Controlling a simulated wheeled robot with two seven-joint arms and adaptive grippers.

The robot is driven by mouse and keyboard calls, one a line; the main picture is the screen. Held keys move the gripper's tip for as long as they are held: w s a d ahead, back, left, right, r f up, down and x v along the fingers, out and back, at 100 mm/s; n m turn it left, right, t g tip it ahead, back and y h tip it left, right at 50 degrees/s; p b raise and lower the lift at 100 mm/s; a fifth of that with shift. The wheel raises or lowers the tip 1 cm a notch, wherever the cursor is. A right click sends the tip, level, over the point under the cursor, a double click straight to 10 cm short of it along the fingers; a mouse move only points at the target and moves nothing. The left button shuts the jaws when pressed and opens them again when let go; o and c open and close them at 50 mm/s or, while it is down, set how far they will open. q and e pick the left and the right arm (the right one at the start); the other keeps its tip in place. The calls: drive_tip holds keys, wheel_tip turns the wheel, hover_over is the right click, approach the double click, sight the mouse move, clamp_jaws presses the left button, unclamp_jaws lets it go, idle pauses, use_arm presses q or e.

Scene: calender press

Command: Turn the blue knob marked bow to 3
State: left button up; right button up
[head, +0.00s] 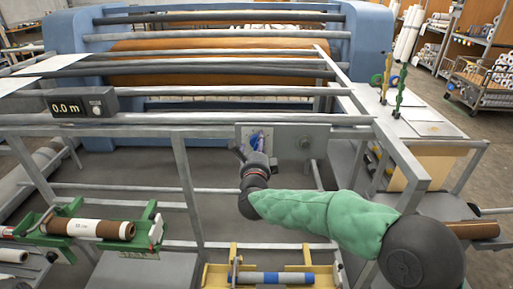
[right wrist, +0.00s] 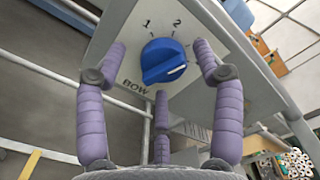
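The blue knob (right wrist: 164,61) sits on a grey panel, with "BOW" printed beside it and the numerals 1 and 2 above. No 3 is visible; my finger covers part of the panel on that side. My right gripper (right wrist: 162,75) is open, its purple fingers spread around the knob, with gaps between the side fingertips and the knob. In the head view my right gripper (head: 256,146) is at the panel (head: 284,132), largely hiding the knob. My left gripper is not in view.
A grey round fitting (head: 305,143) is on the panel right of my gripper. Grey frame rails surround the panel. A display reading 0.0 m (head: 82,104) hangs at left. A green cradle (head: 95,226) and a yellow cradle (head: 215,276) with rolls stand below.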

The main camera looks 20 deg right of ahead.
drive_tip(key=v, duration=1.2)
idle(0.5)
drive_tip(key=w+a+f+n+g+y+p, duration=0.1)
drive_tip(key=a+f+n+g+y, duration=0.45)
drive_tip(key=f, duration=0.85)
drive_tip(key=a+f+n+y+p, duration=0.1)
drive_tip(key=a+f+n+y, duration=0.1)
drive_tip(key=f+n, duration=0.95)
drive_tip(key=s+a+f+n+g+y, duration=0.1)
drive_tip(key=s+a+f+n+g, duration=0.1)
drive_tip(key=s+f, duration=0.5)
drive_tip(key=s+a+f+n+g+y+p, duration=0.1)
drive_tip(key=s+a+f+n+g+y, duration=0.1)
drive_tip(key=s+f+g, duration=0.3)
drive_tip(key=s+a+f+n+g+y+p, duration=0.1)
drive_tip(key=s+a+f+n+g, duration=0.1)
drive_tip(key=s+f, duration=0.8)
drive_tip(key=shift+s+a+f+n+g, duration=0.35)
drive_tip(key=shift+f+n+g, duration=0.35)
drive_tip(key=shift+n, duration=0.2)
